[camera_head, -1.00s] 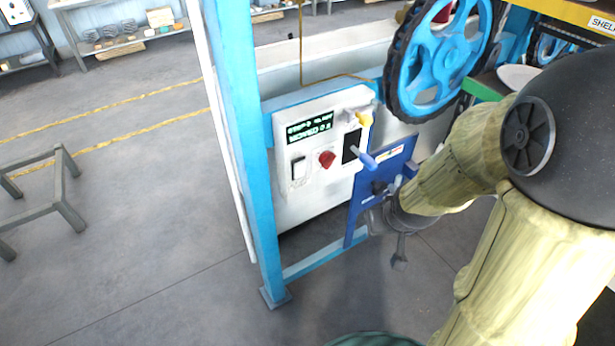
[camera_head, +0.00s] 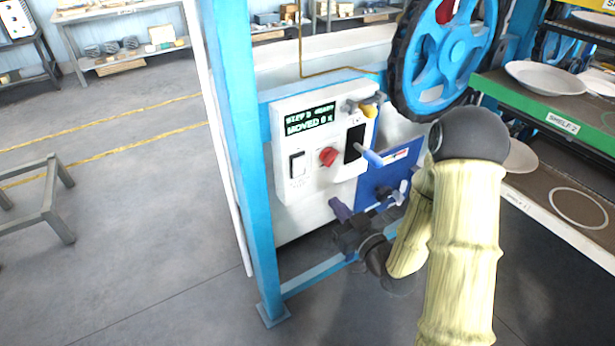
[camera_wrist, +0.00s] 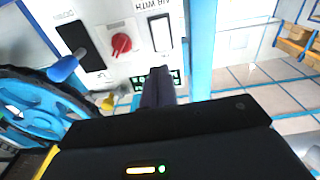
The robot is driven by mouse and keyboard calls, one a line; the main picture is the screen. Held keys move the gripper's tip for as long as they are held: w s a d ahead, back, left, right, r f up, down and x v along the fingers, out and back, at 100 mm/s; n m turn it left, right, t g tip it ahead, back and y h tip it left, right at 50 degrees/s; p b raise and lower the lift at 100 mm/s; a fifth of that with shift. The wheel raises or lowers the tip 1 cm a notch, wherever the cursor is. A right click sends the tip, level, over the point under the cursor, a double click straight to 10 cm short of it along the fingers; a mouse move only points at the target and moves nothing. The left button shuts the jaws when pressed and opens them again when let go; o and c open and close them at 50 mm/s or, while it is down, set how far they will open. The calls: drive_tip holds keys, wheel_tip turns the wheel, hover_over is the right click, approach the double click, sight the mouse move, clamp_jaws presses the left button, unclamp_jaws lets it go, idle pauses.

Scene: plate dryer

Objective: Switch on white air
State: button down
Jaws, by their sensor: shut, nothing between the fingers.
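The white rocker switch (camera_head: 298,165) sits in a dark frame at the lower left of the white control panel (camera_head: 325,180). It also shows in the wrist view (camera_wrist: 160,33), with upside-down lettering above it that includes "AIR". I cannot tell which way it is set. My gripper (camera_head: 340,209) is just below the panel's lower edge in the head view, right of the switch. In the wrist view my gripper (camera_wrist: 158,76) has its dark fingers together and empty, their tips overlapping the panel just below the switch. Contact cannot be told.
A red knob (camera_head: 328,156), a blue-tipped lever (camera_head: 372,158), a yellow-tipped handle (camera_head: 370,110) and a lit display (camera_head: 310,119) share the panel. A blue post (camera_head: 236,150) stands left. A blue wheel (camera_head: 440,60) and plate shelves (camera_head: 560,115) are right.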

drive_tip(key=shift+s+r+t+y, duration=0.15)
drive_tip(key=shift+s+t+y, duration=0.2)
drive_tip(key=shift+t, duration=0.25)
drive_tip(key=shift+w+b, duration=0.15)
drive_tip(key=shift+b, duration=0.3)
drive_tip(key=b, duration=0.4)
approach(301, 160)
drive_tip(key=x, duration=0.7)
drive_tip(key=shift+d, duration=0.1)
